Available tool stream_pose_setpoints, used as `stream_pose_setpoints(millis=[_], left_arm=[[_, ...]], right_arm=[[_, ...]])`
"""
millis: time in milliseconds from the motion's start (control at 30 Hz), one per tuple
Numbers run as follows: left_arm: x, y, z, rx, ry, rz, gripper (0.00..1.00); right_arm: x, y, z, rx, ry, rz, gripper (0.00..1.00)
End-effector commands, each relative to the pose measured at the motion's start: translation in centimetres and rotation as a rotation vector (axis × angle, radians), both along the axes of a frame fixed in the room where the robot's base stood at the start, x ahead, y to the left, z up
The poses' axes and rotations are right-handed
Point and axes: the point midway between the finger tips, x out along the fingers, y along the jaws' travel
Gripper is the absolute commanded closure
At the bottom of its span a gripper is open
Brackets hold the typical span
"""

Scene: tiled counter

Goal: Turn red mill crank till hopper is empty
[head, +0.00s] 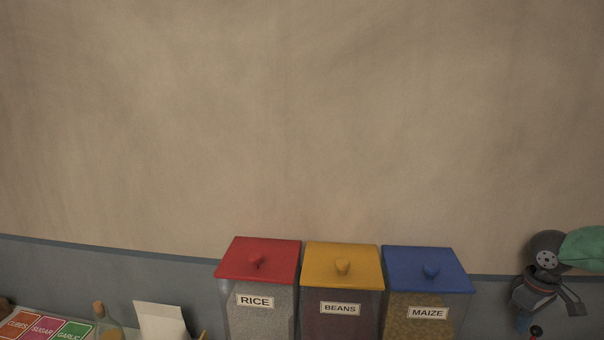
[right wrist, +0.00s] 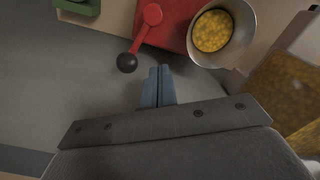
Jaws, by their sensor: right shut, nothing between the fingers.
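The red mill (right wrist: 172,28) shows at the top of the right wrist view. Its red crank arm slants down to a black knob (right wrist: 126,62). A round metal hopper (right wrist: 247,32) beside it holds yellow maize (right wrist: 212,31). My right gripper (right wrist: 160,68) is shut and empty, its blue fingertips just right of the knob and apart from it. In the head view, my right gripper (head: 522,322) is at the lower right, beside the black knob (head: 536,330); the rest of the mill is below the picture. My left gripper is out of view.
Lidded bins of rice (head: 258,261), beans (head: 342,266) and maize (head: 428,270) stand along the wall, left of my right arm. A bottle (head: 107,324), a white card (head: 161,320) and coloured packets (head: 45,328) sit at lower left. A green object (right wrist: 77,6) shows in the wrist view.

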Motion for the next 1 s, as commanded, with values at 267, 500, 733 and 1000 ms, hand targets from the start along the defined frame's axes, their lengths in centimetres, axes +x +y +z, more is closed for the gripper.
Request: stream_pose_setpoints(millis=[267,500,733,1000], left_arm=[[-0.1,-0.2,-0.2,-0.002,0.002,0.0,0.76],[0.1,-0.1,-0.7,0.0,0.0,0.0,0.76],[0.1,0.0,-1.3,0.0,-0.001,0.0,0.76],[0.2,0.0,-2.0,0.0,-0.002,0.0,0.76]], right_arm=[[0.0,0.0,-0.1,0.0,0.0,0.0,1.0],[0.0,0.0,-0.9,0.0,0.001,0.0,1.0],[0.0,0.0,-1.6,0.0,0.001,0.0,1.0],[0.0,0.0,-2.5,0.0,0.001,0.0,1.0]])
